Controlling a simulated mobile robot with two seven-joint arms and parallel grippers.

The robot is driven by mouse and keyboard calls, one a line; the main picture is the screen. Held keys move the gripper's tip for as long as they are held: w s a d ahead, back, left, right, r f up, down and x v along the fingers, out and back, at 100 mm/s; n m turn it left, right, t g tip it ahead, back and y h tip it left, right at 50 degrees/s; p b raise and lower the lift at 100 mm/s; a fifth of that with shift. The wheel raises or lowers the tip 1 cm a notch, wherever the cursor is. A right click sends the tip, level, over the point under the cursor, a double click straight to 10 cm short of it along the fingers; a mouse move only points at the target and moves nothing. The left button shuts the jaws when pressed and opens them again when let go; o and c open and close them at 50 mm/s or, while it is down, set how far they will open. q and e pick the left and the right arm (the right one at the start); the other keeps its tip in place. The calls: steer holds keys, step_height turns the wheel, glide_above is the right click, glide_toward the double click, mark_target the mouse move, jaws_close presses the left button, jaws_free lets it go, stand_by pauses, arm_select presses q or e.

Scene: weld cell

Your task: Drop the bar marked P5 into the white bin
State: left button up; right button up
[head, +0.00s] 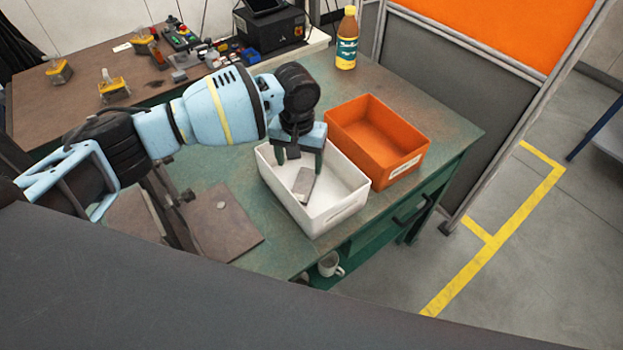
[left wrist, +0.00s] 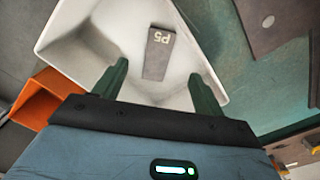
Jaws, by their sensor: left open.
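The grey bar marked P5 (head: 304,183) lies in the white bin (head: 341,212). Its P5 marking is readable in the left wrist view, where the bar (left wrist: 157,55) rests between and beyond my fingers. The white bin (left wrist: 62,62) surrounds it there. My left gripper (head: 299,160) is over the white bin, pointing down into it. It is open, and its two fingers (left wrist: 158,85) stand apart with nothing between them. The bar is apart from the fingers. My right gripper does not show.
An orange bin (head: 357,127) stands right beside the white bin. A bottle with a yellow cap (head: 347,40) stands behind it. Flat brown plates (head: 222,222) lie on the green bench (head: 440,110) left of the white bin. A mug (head: 329,265) sits on a shelf below.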

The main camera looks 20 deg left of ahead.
arm_select(q)
step_height(320, 180, up, 8)
steer(key=shift+p, duration=0.35)
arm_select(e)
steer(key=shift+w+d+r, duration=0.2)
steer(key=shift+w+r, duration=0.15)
arm_select(q)
steer(key=shift+f, duration=0.1)
stand_by(0.3)
